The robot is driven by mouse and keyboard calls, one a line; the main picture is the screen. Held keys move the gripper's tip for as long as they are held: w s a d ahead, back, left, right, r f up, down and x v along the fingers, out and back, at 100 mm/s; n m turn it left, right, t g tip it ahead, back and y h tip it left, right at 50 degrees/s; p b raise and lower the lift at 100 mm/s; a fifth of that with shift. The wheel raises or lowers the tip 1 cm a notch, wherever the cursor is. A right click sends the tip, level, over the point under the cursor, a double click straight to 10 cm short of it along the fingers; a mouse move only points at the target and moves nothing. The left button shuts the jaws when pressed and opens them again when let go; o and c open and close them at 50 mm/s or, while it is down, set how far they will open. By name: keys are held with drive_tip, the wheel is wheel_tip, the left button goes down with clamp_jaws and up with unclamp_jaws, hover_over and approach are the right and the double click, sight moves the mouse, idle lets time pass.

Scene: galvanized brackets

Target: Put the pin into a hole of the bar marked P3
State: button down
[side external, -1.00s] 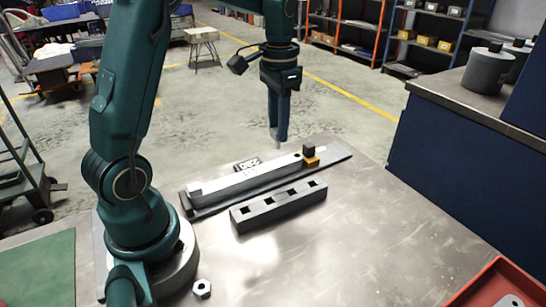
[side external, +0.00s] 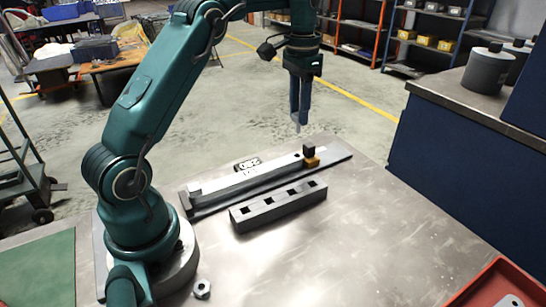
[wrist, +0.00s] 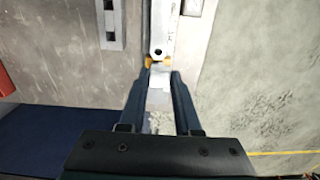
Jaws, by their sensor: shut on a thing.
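My gripper (side external: 298,118) is shut on the pin (side external: 297,127), whose pale tip shows below the fingers. It hangs in the air above and beyond the far right end of the light metal bar (side external: 240,178). In the wrist view the fingers (wrist: 160,80) have a pale piece between them, and most of the pin is hard to make out. The light bar (wrist: 160,28) shows a round hole near its end and small marks I cannot read. A dark grey bar (side external: 262,214) with several square holes lies in front of it.
A dark flat rail (side external: 340,157) lies beneath. A nut (side external: 202,288) lies near my base, and a red tray (side external: 480,283) stands front right. The right table area is clear.

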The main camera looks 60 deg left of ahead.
sight(298, 132)
drive_tip(key=shift+d+f, duration=0.15)
drive_tip(key=shift+f, duration=2.6)
drive_tip(key=shift+f, duration=1.65)
idle(0.5)
drive_tip(key=c, duration=0.5)
unclamp_jaws()
drive_tip(key=shift+r, duration=3)
